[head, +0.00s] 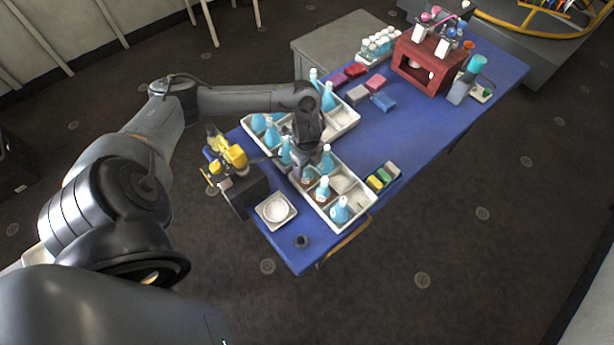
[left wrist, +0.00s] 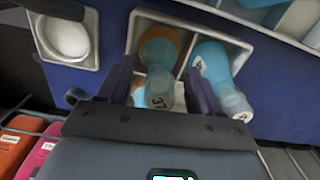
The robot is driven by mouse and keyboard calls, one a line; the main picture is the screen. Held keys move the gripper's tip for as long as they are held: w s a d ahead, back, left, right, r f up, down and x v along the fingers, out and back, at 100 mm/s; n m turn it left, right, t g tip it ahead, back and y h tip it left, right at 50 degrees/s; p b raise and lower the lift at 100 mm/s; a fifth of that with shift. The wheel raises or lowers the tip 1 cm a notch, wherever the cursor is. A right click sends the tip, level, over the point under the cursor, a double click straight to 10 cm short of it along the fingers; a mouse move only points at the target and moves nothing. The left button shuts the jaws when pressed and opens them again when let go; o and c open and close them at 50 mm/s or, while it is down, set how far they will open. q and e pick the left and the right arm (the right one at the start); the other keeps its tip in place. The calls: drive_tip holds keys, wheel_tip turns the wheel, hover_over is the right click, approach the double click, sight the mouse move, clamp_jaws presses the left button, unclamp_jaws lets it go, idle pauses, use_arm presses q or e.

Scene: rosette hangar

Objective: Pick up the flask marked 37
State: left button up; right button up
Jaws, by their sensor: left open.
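The flask marked 37 (left wrist: 158,92) stands in a compartment of the white tray (left wrist: 247,47), with its number facing the left wrist camera. It has a pale blue neck and an orange-brown lower part. My left gripper (head: 305,168) is over the tray in the head view. In the left wrist view its open fingers (left wrist: 159,72) are on either side of the flask, and I cannot tell whether either finger touches it. A blue flask (left wrist: 213,68) stands close beside the right finger. My right gripper is not in view.
Blue flasks (head: 340,211) stand in nearby compartments. A yellow and black device (head: 233,158) and a white dish (head: 276,210) are left of the tray. A dark red stand (head: 425,62) is at the back. The blue table (head: 425,115) is clear mid-right.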

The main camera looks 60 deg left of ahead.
use_arm(q)
drive_tip(key=c, duration=0.9)
